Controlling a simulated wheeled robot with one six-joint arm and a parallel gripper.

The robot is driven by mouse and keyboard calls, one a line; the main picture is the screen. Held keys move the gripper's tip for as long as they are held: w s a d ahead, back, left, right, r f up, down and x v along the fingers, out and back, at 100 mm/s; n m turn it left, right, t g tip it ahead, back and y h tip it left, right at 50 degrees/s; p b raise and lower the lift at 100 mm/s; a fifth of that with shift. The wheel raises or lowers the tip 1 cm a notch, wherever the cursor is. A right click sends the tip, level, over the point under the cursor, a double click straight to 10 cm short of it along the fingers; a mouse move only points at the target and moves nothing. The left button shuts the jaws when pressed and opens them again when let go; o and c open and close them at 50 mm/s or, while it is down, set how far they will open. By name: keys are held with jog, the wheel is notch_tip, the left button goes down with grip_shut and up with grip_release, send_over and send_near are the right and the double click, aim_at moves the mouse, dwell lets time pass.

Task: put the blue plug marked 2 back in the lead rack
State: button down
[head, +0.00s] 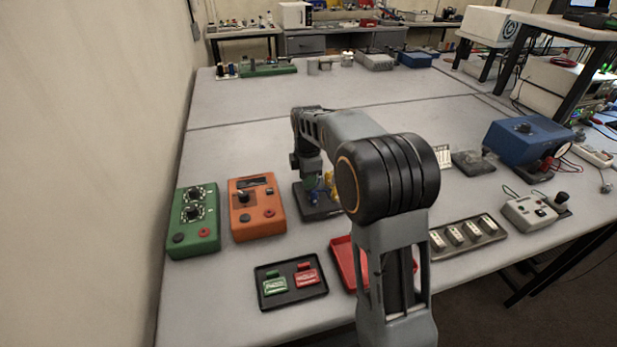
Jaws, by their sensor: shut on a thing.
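My gripper (310,180) points down over a small dark stand (318,213), partly hidden behind my own arm. A small blue piece (310,182) shows right at the fingertips, and the gripper is shut on it. It looks like the blue plug, but its mark is too small to read. Green and yellow pieces (329,182) stand close beside it on the stand, which looks like the lead rack. I cannot tell whether the blue piece touches the stand or is held just above it.
An orange box (243,222) and a green box (190,238) with knobs stand left of the stand. In front are a black tray (272,301) with green and red blocks and a red tray (343,262), partly hidden by my arm.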

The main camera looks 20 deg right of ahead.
jog(key=shift+f, duration=0.4)
jog(key=c, duration=0.9)
grip_release()
jog(key=shift+o, duration=0.2)
notch_tip(320, 180, up, 14)
jog(key=shift+p, duration=0.35)
jog(key=shift+f, duration=0.1)
